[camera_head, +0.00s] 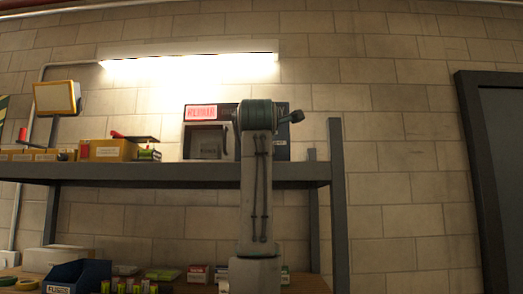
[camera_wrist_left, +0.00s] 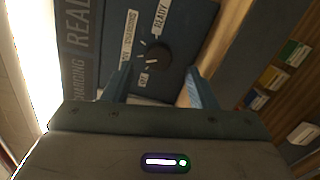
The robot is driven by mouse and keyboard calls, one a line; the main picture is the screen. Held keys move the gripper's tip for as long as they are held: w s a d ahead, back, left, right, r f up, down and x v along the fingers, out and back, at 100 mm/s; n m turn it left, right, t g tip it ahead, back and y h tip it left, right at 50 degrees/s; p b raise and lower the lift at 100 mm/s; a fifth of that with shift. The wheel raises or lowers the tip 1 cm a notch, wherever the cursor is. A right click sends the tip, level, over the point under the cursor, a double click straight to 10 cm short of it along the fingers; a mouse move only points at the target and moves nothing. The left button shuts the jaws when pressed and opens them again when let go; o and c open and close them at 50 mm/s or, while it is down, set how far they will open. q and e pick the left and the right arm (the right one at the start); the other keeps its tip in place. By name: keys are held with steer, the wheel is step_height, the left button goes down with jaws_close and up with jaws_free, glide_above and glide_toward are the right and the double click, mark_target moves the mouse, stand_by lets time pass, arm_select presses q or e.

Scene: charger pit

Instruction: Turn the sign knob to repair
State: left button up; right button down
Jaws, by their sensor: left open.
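The sign knob (camera_wrist_left: 157,56) is a dark round knob on a dark blue panel (camera_wrist_left: 190,22) in the left wrist view. In the head view the sign box with a lit red display (camera_head: 201,112) stands on the shelf, partly hidden by my left arm; the knob and gripper are hidden there. My right gripper is out of view.
The grey shelf (camera_head: 130,172) carries small boxes and a yellow-framed lamp (camera_head: 56,97) at left. A bright tube light (camera_head: 190,62) hangs above. A lower bench holds a blue bin (camera_head: 78,276) and several small boxes. A dark door frame (camera_head: 480,170) stands at right.

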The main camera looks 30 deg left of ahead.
arm_select(q)
steer(key=b+v, duration=0.2)
steer(key=v, duration=0.5)
steer(key=shift+s+d, duration=0.25)
steer(key=shift+s, duration=0.05)
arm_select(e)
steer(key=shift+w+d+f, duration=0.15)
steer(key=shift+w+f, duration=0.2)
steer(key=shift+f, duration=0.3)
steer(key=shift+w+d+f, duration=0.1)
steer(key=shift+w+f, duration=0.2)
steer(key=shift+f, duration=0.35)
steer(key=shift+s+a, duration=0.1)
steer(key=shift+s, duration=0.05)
